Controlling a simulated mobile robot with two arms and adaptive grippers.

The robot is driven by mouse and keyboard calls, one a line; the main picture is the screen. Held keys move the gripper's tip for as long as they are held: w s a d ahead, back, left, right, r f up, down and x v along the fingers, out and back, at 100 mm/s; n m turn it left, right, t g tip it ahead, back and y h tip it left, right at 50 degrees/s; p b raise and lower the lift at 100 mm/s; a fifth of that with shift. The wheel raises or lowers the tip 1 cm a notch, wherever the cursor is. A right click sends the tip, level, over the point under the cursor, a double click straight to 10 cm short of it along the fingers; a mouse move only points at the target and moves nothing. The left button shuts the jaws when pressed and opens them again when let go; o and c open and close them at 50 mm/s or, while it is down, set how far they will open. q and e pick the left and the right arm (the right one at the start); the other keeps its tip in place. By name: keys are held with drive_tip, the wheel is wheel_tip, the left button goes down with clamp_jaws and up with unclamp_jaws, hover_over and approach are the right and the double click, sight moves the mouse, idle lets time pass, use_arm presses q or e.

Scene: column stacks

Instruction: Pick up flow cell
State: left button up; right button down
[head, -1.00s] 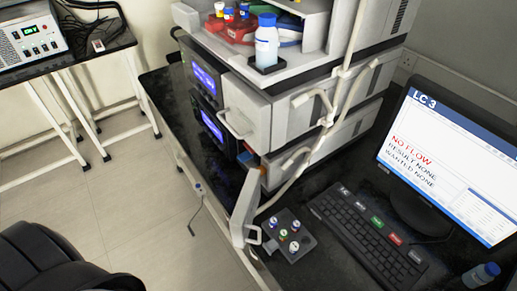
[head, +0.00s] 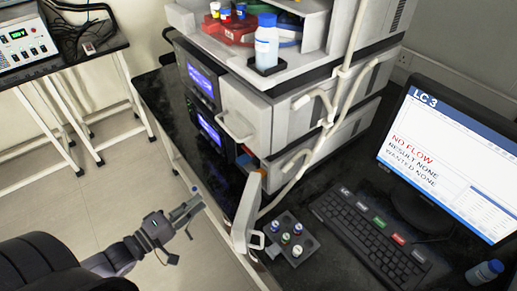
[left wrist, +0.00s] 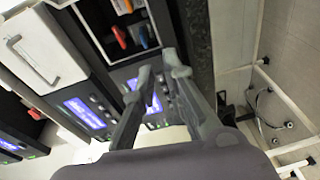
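My left gripper (head: 196,203) is in front of the instrument bench, left of the open white door (head: 246,212). In the left wrist view its two fingers (left wrist: 158,68) stand a little apart with nothing visible between them. Beyond the fingertips is a dark open compartment (left wrist: 128,40) holding small coloured parts, among them a red one (left wrist: 119,36) and an orange one (left wrist: 139,34). I cannot tell which part, if any, is the flow cell. In the head view the compartment is mostly hidden by the door. My right gripper is not in view.
The instrument stack (head: 255,110) carries a bottle (head: 266,42). A vial block (head: 288,238), a keyboard (head: 370,235) and a monitor (head: 450,160) reading "NO FLOW" stand on the black bench. White tubing (head: 325,120) runs down the stack. Floor (head: 110,200) shows at left.

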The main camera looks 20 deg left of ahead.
use_arm(q)
wheel_tip(320, 180, up, 3)
drive_tip(key=d, duration=0.1)
approach(243, 163)
drive_tip(key=w, duration=0.1)
drive_tip(key=w+d, duration=0.1)
drive_tip(key=w, duration=0.1)
drive_tip(key=shift+w+d+f+n+h+p, duration=0.15)
drive_tip(key=shift+d+f+n+h+p, duration=0.15)
drive_tip(key=shift+f+h+p, duration=0.1)
drive_tip(key=x, duration=0.5)
drive_tip(key=shift+w+a+p, duration=0.15)
drive_tip(key=shift+w+p, duration=0.05)
drive_tip(key=shift+p, duration=0.15)
drive_tip(key=shift+w, duration=0.5)
drive_tip(key=shift+s, duration=0.1)
drive_tip(key=shift+c, duration=0.4)
clamp_jaws()
drive_tip(key=shift+r, duration=0.1)
